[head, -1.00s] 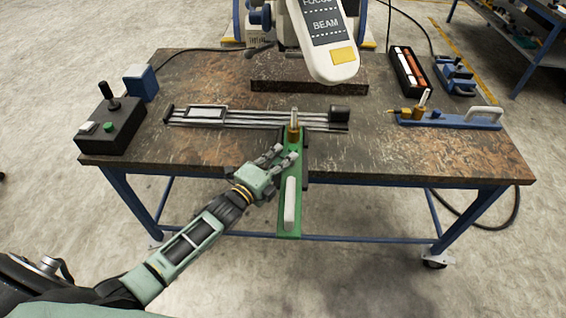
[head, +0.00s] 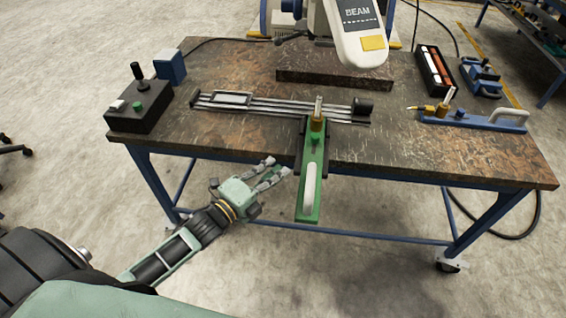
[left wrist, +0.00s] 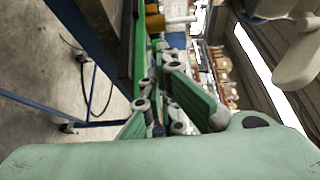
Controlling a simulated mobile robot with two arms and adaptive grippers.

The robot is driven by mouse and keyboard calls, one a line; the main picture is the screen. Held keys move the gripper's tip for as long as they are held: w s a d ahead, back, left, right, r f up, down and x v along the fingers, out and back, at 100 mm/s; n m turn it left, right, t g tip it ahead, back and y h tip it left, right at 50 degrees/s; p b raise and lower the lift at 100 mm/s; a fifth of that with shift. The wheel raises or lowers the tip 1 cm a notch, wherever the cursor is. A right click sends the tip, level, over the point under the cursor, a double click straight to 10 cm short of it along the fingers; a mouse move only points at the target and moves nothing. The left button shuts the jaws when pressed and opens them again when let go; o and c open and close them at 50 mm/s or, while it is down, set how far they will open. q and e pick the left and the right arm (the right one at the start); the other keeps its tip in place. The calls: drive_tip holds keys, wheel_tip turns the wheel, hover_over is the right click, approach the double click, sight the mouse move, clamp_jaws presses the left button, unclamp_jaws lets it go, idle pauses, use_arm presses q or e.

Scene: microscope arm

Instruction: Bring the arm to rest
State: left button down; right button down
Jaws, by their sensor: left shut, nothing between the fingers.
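A green lever arm (head: 307,206) with a white handle (head: 310,183) and a brass fitting juts out over the front edge of the workbench. The green bar also shows in the left wrist view (left wrist: 138,50). My left gripper (head: 277,170) is just left of the lever arm, in front of the bench edge, shut and holding nothing. In the left wrist view its green-padded fingers (left wrist: 165,112) show near the green bar. A white microscope head marked BEAM (head: 358,25) hangs over the back of the bench, its top cut off. My right gripper is out of view.
The workbench (head: 420,155) carries a joystick box (head: 140,108), a blue block (head: 170,68), a metal rail (head: 270,104), a blue fixture with a white handle (head: 470,120), and a black tray (head: 434,70). Free floor lies left of the bench.

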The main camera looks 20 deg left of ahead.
use_arm(q)
drive_tip(key=s+a+f+n+g+y, duration=0.25)
drive_tip(key=s+f+n, duration=0.2)
drive_tip(key=f, duration=0.65)
drive_tip(key=s+a+f+n+g+y, duration=0.1)
drive_tip(key=s+f+n+g, duration=0.3)
drive_tip(key=f, duration=0.7)
drive_tip(key=s+a+f+n+g+y, duration=0.1)
drive_tip(key=s+f+n+y, duration=0.15)
drive_tip(key=s+f, duration=0.6)
drive_tip(key=s+d+f+n+g, duration=0.1)
drive_tip(key=s+f+n+g, duration=0.1)
drive_tip(key=s+f, duration=0.4)
drive_tip(key=s+d+f+n+g, duration=0.2)
drive_tip(key=s+f, duration=0.4)
drive_tip(key=s, duration=0.6)
drive_tip(key=s+d+f+n+g, duration=0.2)
drive_tip(key=s+f+n+g, duration=0.2)
drive_tip(key=s, duration=0.6)
wheel_tip(320, 180, down, 2)
drive_tip(key=shift+d+f+g, duration=0.1)
drive_tip(key=shift+d+g, duration=0.15)
drive_tip(key=shift+g, duration=0.1)
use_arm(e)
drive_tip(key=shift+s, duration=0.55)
use_arm(q)
drive_tip(key=shift+w, duration=0.1)
